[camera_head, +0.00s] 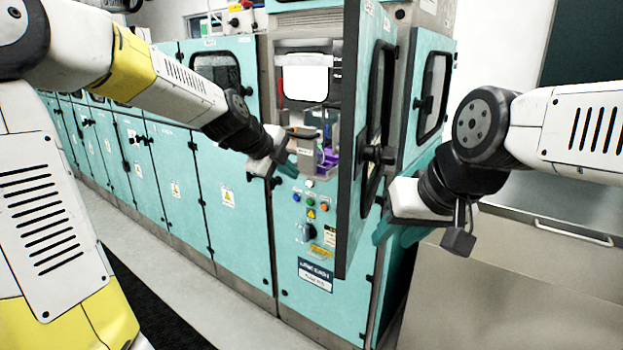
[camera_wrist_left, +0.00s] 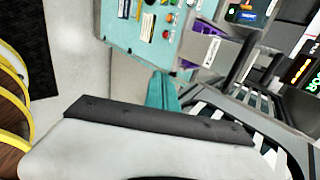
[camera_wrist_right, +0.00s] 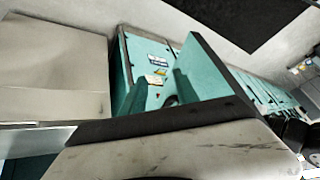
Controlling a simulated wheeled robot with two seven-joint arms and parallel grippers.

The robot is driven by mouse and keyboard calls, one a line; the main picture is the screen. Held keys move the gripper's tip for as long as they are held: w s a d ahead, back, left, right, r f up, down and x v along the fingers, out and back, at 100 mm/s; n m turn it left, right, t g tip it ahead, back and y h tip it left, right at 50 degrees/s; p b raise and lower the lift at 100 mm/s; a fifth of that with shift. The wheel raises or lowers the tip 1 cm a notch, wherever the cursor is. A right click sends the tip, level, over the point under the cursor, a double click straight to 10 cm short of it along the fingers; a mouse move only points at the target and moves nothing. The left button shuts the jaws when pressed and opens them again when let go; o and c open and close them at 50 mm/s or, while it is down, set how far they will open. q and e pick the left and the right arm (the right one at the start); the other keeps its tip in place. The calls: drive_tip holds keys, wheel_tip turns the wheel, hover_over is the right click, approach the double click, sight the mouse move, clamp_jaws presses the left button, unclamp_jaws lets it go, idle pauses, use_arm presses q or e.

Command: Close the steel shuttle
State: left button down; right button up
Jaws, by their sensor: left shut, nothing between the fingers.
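The tall teal cabinet (camera_head: 325,270) has its windowed door (camera_head: 358,130) swung open toward me. In its lit opening, a pale metal panel with a bright white area (camera_head: 305,80) shows in the upper part; I cannot tell for sure that this is the steel shuttle. My left gripper (camera_head: 288,168) is shut and empty at the lower left of the opening; its teal fingers lie together in the left wrist view (camera_wrist_left: 163,92). My right gripper (camera_head: 396,236) is to the right of the open door, its fingers apart and empty in the right wrist view (camera_wrist_right: 160,88).
A grey container (camera_head: 302,133) and a purple part (camera_head: 327,158) are inside the opening. Buttons (camera_head: 311,203) and a dark knob (camera_head: 307,232) sit below. A row of teal cabinets (camera_head: 170,165) runs left. A pale bench (camera_head: 510,275) stands at right.

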sight(313, 178)
use_arm(q)
drive_tip(key=shift+w+d+f, duration=0.85)
drive_tip(key=shift+w+d, duration=0.1)
drive_tip(key=shift+w, duration=0.35)
drive_tip(key=shift+w+d+f, duration=0.85)
drive_tip(key=shift+w+d, duration=0.05)
drive_tip(key=shift+w, duration=0.35)
drive_tip(key=shift+w+d+f, duration=0.85)
drive_tip(key=shift+w+d, duration=0.1)
drive_tip(key=shift+w, duration=0.35)
